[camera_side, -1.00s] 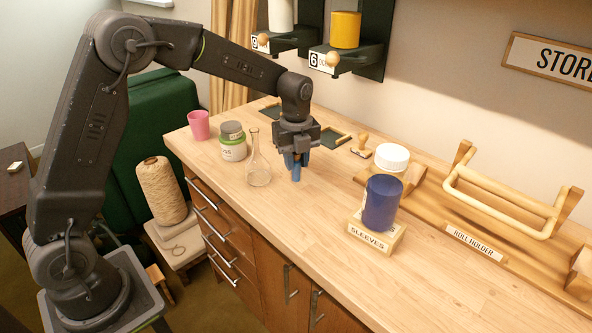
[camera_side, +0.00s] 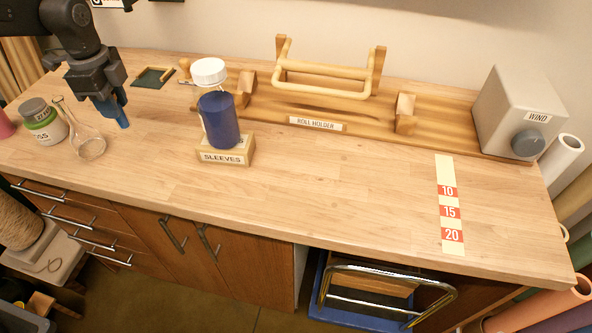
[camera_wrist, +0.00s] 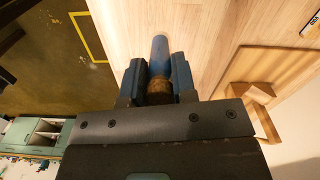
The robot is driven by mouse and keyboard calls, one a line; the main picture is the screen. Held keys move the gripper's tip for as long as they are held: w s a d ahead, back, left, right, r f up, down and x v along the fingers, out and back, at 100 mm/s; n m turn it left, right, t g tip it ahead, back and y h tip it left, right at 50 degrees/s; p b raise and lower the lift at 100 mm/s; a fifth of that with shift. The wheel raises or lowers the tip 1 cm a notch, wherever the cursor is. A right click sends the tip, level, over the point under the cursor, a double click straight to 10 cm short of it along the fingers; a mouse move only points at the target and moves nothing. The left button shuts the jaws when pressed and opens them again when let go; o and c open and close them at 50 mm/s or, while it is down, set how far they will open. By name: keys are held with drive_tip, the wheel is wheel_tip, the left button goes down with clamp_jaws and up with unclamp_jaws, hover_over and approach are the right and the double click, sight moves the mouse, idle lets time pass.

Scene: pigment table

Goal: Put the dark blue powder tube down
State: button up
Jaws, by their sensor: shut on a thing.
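My gripper (camera_side: 112,103) is shut on the blue powder tube (camera_side: 122,120), which hangs below the fingers over the wooden counter, a little right of the glass flask (camera_side: 89,146). In the wrist view, the tube (camera_wrist: 160,48) sits between the two fingers (camera_wrist: 158,82), with a brown cork-like end (camera_wrist: 159,87) nearest the palm. The tube's upper part is hidden by the fingers in the side view. I cannot tell whether its lower end touches the counter.
A jar with a green band (camera_side: 45,124) stands left of the flask. The counter's front middle (camera_side: 330,190) is clear.

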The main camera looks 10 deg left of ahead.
drive_tip(key=s+d+f+n, duration=0.1)
drive_tip(key=n, duration=0.3)
drive_tip(key=s+d+f+n, duration=0.1)
drive_tip(key=s+f+n, duration=0.1)
drive_tip(key=n, duration=0.3)
drive_tip(key=s+d+f+n, duration=0.1)
drive_tip(key=s+n, duration=0.1)
drive_tip(key=n, duration=0.3)
drive_tip(key=shift+d+f, duration=0.2)
drive_tip(key=shift+f, duration=0.05)
drive_tip(key=d+r+m, duration=0.5)
drive_tip(key=d+m, duration=0.1)
drive_tip(key=d, duration=0.3)
drive_tip(key=d+r+m, duration=0.5)
drive_tip(key=d+m, duration=0.1)
drive_tip(key=d, duration=0.4)
drive_tip(key=w+d+f+m, duration=0.2)
drive_tip(key=w+d+m, duration=0.1)
drive_tip(key=d+m, duration=0.2)
drive_tip(key=w+d+f+m, duration=0.3)
drive_tip(key=d+m, duration=0.3)
drive_tip(key=d, duration=0.3)
drive_tip(key=shift+w, duration=0.45)
drive_tip(key=shift+a+f, duration=0.1)
drive_tip(key=shift+f, duration=3.85)
